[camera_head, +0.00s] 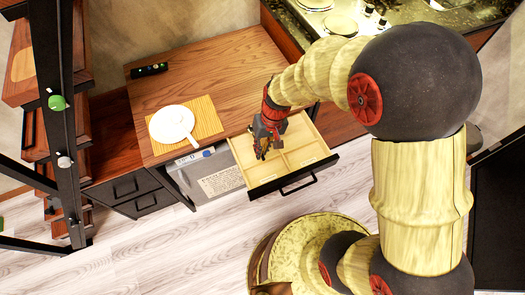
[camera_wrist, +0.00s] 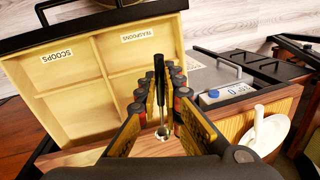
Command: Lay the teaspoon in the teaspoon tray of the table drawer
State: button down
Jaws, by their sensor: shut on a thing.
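My gripper (camera_head: 262,150) is over the left part of the open table drawer (camera_head: 318,163) in the head view. In the wrist view my gripper (camera_wrist: 160,78) is shut on the teaspoon (camera_wrist: 160,92), which is thin and dark with a shiny end toward the camera. The wooden drawer shows in the wrist view (camera_wrist: 98,72), divided into compartments. The teaspoon tray (camera_wrist: 124,54) is the compartment beside the "TEASPOONS" label, left of the spoon in the picture. The "SCOOPS" compartment (camera_wrist: 65,75) lies further left. In the head view I cannot make out the spoon clearly.
Pale floor (camera_head: 150,240) is open in front.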

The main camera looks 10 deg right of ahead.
jog(key=shift+f+b, duration=3.35)
jog(key=shift+f, duration=1.45)
jog(key=c, duration=1.9)
grip_release()
jog(key=shift+r, duration=0.1)
jog(key=r, duration=0.4)
jog(key=d+r, duration=0.1)
jog(key=r, duration=0.2)
jog(key=d+r, duration=0.1)
jog(key=r, duration=0.3)
jog(key=shift+w+d+r, duration=0.15)
jog(key=shift+w+r, duration=0.15)
